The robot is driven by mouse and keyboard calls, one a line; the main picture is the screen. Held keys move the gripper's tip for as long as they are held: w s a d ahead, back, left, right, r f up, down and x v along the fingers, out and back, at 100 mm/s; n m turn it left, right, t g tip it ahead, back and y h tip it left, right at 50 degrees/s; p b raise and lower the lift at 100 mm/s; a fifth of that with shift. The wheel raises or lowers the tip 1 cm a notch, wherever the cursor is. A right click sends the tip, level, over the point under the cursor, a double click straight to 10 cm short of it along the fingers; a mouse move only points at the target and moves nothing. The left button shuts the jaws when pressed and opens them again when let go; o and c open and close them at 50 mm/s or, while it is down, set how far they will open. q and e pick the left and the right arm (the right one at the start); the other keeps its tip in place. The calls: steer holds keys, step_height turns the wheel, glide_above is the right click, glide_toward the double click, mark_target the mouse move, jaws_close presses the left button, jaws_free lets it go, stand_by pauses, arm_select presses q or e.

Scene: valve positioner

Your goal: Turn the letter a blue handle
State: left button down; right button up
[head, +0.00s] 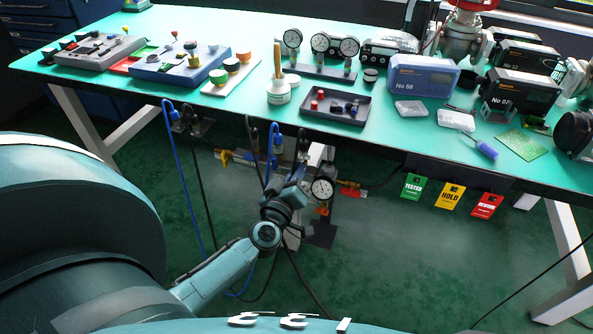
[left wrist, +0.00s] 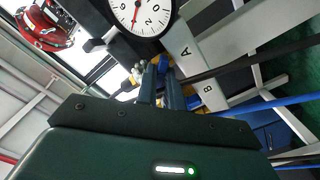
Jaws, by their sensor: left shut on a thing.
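My left gripper (head: 300,168) is under the front edge of the table, beside a round pressure gauge (head: 322,188). In the left wrist view its two fingers (left wrist: 158,72) are close together, shut on a small blue handle (left wrist: 163,64) of which only a bit shows. The letter A (left wrist: 186,51) is on a grey plate next to this handle. The letter B (left wrist: 208,90) is on the plate further down in that view. The gauge (left wrist: 140,14) also shows there, above the fingers. My right gripper is not in view.
Blue and black hoses (head: 170,130) hang from the table edge near my left arm. A brass fitting (head: 225,158) and a red handle (head: 355,188) lie either side of the gauge. Green, yellow and red tags (head: 450,196) hang to the right. The table (head: 225,30) is crowded.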

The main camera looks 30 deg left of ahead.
arm_select(q)
steer(key=shift+f+n, duration=0.2)
steer(key=shift+n, duration=4.7)
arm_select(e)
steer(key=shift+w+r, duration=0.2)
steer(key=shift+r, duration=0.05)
arm_select(q)
steer(key=c, duration=1.5)
jaws_free()
steer(key=shift+s, duration=0.1)
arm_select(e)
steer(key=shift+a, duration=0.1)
arm_select(q)
steer(key=shift+f, duration=0.1)
